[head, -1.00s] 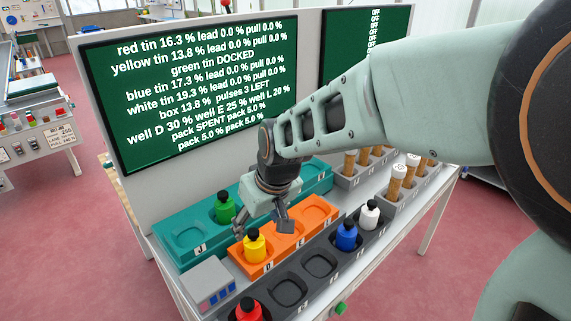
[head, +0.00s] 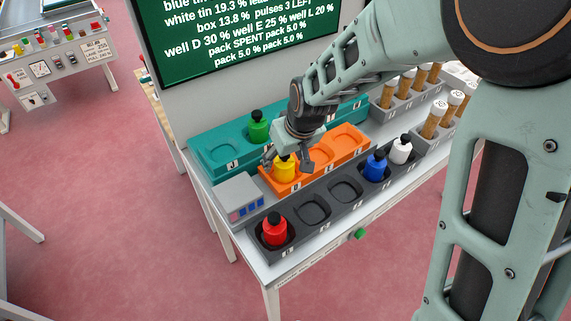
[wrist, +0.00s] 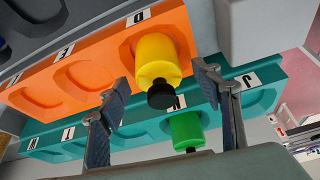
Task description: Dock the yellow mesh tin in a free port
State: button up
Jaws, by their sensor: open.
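The yellow tin (head: 284,170) stands in the left well, marked D, of the orange rack (head: 300,187). In the wrist view the yellow tin (wrist: 158,58) shows its black cap towards me. My gripper (head: 288,163) is open above the tin, with its fingers on either side of the cap. In the wrist view the fingers (wrist: 163,82) look apart from the tin. Behind is the teal rack (head: 200,150). Its left port, J, is empty, and the green tin (head: 258,129) stands in the port beside it. My gripper and arm hide part of the teal rack's right side.
A grey box (head: 238,200) with blue marks stands left of the orange rack. The dark front rack (head: 328,210) holds the red tin (head: 275,232), blue tin (head: 376,167) and white tin (head: 400,150), with two empty wells between. Cork-coloured tubes (head: 433,120) stand at right.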

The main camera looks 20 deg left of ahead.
jog(key=c, duration=1.5)
jog(key=shift+r, duration=0.1)
